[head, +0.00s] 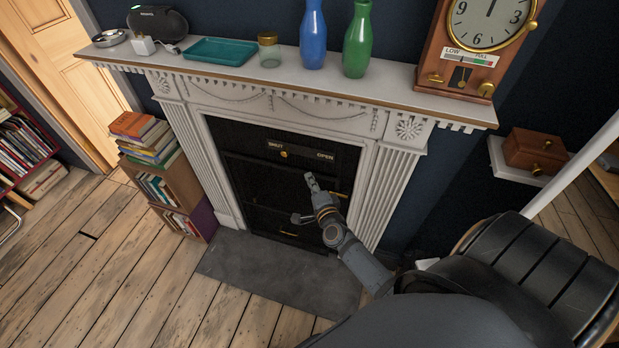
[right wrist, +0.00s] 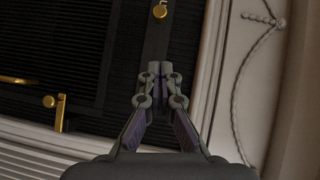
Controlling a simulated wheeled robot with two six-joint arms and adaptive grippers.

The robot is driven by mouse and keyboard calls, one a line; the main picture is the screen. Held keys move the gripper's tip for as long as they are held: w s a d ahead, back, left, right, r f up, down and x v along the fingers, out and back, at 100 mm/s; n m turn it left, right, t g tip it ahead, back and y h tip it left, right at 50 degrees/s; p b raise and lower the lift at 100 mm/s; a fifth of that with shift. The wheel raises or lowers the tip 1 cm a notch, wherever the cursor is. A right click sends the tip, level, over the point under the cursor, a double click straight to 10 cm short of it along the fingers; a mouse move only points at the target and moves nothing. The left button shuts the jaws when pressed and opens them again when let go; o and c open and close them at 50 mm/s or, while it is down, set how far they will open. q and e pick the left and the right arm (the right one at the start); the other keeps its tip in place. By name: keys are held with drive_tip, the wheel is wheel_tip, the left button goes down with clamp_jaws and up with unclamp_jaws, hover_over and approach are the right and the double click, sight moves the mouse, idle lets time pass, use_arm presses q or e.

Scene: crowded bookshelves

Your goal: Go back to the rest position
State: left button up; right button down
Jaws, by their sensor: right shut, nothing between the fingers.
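My right gripper (head: 309,181) reaches in front of the black fireplace insert (head: 262,170) in the head view. Its fingers are shut with nothing between them. In the right wrist view the fingertips (right wrist: 160,70) meet in front of the dark fireplace front. A brass knob (head: 283,154) sits on a panel marked SHUT and OPEN, to the upper left of the fingertips, and also shows in the right wrist view (right wrist: 159,11). I cannot tell whether the gripper touches the fireplace. My left gripper is not in view.
The white mantelpiece (head: 400,96) holds a blue bottle (head: 314,38), green bottle (head: 357,42), glass jar (head: 269,51), teal tray (head: 219,51) and clock (head: 481,45). A book crate (head: 168,189) stands left of the fireplace. A black chair (head: 530,265) is close at right.

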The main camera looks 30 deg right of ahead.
idle(0.3)
drive_tip(key=s+a+f+n+g+y, duration=0.1)
drive_tip(key=s+f+n+g, duration=0.25)
drive_tip(key=s+f, duration=0.45)
drive_tip(key=s+a+f+n+g+y, duration=0.15)
drive_tip(key=s+f+n, duration=0.25)
drive_tip(key=f, duration=0.7)
drive_tip(key=s+f+n+g, duration=0.35)
drive_tip(key=s+f, duration=0.25)
drive_tip(key=f, duration=0.4)
drive_tip(key=s+f+n+g, duration=0.3)
drive_tip(key=s+f+n, duration=0.1)
drive_tip(key=s, duration=0.8)
drive_tip(key=s+f+n+g, duration=0.3)
drive_tip(key=s+f, duration=0.3)
drive_tip(key=s, duration=0.7)
drive_tip(key=shift+s+f+n+g, duration=0.3)
drive_tip(key=shift+f+n+g, duration=0.05)
drive_tip(key=shift+n, duration=0.45)
